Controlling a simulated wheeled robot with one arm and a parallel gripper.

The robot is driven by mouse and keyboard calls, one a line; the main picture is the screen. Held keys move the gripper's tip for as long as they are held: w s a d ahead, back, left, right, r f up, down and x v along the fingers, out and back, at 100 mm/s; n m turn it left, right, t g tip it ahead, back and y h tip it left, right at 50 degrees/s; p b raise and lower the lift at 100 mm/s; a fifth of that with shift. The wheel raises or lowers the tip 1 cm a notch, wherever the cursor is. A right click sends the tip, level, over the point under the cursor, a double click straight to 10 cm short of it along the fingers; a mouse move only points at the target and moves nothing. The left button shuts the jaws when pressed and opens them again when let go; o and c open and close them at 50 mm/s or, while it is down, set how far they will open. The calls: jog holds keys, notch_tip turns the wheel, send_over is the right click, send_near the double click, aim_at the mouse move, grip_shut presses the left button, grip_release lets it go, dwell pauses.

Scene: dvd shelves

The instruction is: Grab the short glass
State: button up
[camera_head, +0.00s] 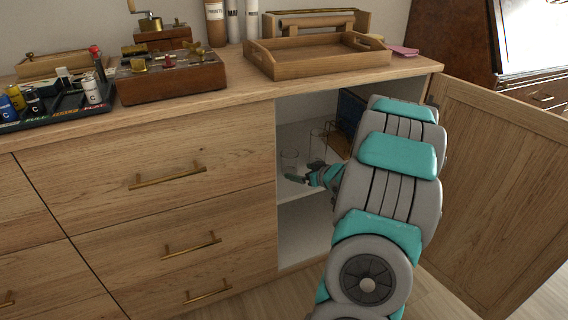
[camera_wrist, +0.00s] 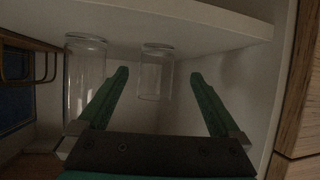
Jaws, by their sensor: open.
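The short glass (camera_head: 289,160) is clear and stands on the upper shelf inside the open cabinet. In the wrist view the short glass (camera_wrist: 156,72) appears between my two green fingertips, near the middle. My gripper (camera_wrist: 158,78) is open, with a finger on each side of the glass in the picture and nothing held. I cannot tell how far the fingers reach along it. In the head view my gripper (camera_head: 300,179) is inside the cabinet, just in front of the short glass. A taller clear glass (camera_wrist: 85,80) stands beside it, outside the left finger; it also shows in the head view (camera_head: 318,144).
The white shelf (camera_head: 295,185) lies just below my gripper. The cabinet door (camera_head: 500,185) stands open on the right, close to my arm. A wooden tray (camera_head: 320,67) sits on the cabinet top.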

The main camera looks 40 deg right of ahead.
aim_at(294, 168)
jog(key=shift+w+f+t+y, duration=0.1)
jog(key=shift+f+t+y, duration=0.15)
jog(key=shift+t+y, duration=0.05)
jog(key=shift+w+f, duration=0.15)
jog(key=shift+w, duration=0.15)
jog(key=shift+d+r+x, duration=0.1)
jog(key=shift+d+x, duration=0.05)
jog(key=shift+x, duration=1)
jog(key=shift+d+r+x, duration=0.1)
jog(key=shift+x, duration=1.1)
jog(key=shift+d+r+x, duration=0.1)
jog(key=shift+d+x, duration=0.05)
jog(key=shift+x, duration=1)
jog(key=shift+w, duration=0.15)
jog(key=shift+c, duration=0.2)
grip_shut()
